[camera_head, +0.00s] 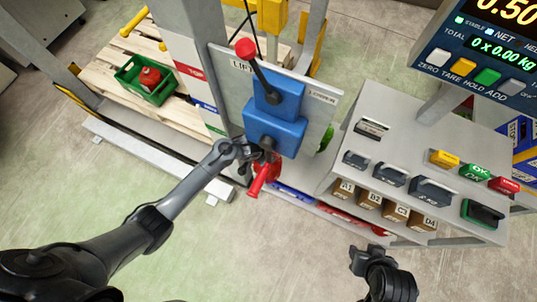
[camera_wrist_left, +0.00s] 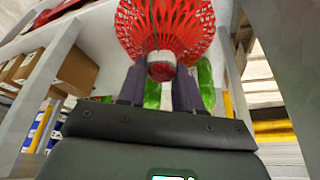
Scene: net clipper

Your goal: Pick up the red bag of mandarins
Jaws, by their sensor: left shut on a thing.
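A red mesh bag (camera_wrist_left: 165,25) fills the top of the left wrist view, with its gathered neck toward me. My left gripper (camera_wrist_left: 160,78) has a finger on each side of that neck and is shut on it. In the head view my left gripper (camera_head: 262,158) is low beside the blue net clipper (camera_head: 275,132), with the red bag (camera_head: 274,171) partly hidden behind it. The contents of the bag are hard to make out. My right gripper (camera_head: 370,258) is at the lower right, away from the table; its finger gap is unclear.
A green crate (camera_head: 130,87) holding something red stands on a wooden pallet (camera_head: 100,75) at left. A grey table (camera_head: 408,125) with weights and blocks stands at right, below a scale display (camera_head: 487,47). A green item (camera_wrist_left: 205,85) is behind the bag. The front floor is clear.

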